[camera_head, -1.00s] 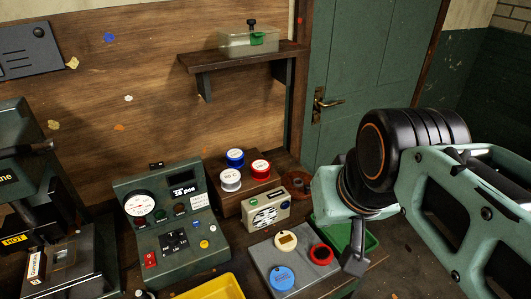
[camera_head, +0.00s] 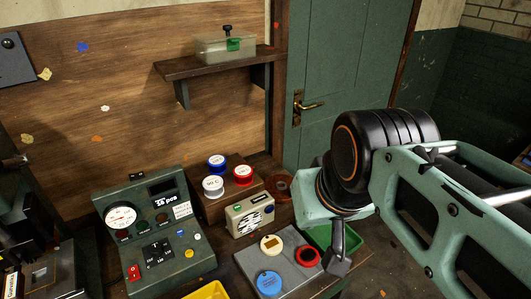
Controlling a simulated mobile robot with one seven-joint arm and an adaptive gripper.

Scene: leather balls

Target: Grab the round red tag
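A round red tag with a dark centre (camera_head: 307,257) lies on a grey plate (camera_head: 255,252) at the lower middle, at the plate's right side. A cream round tag (camera_head: 271,244) and a blue round tag (camera_head: 269,283) lie on the same plate. My gripper (camera_head: 338,262) hangs just right of the red tag in the picture, apart from it. Only a dark finger part shows below the wrist, so I cannot see whether it is open or shut. Nothing is visibly held.
A red-topped round tin (camera_head: 243,174) stands with blue and white ones on a wooden box (camera_head: 205,207). A beige radio-like box (camera_head: 250,215) stands in front. A green tray (camera_head: 319,236) lies behind my gripper. A green control console (camera_head: 154,235) stands left, a yellow tray (camera_head: 207,291) at the bottom.

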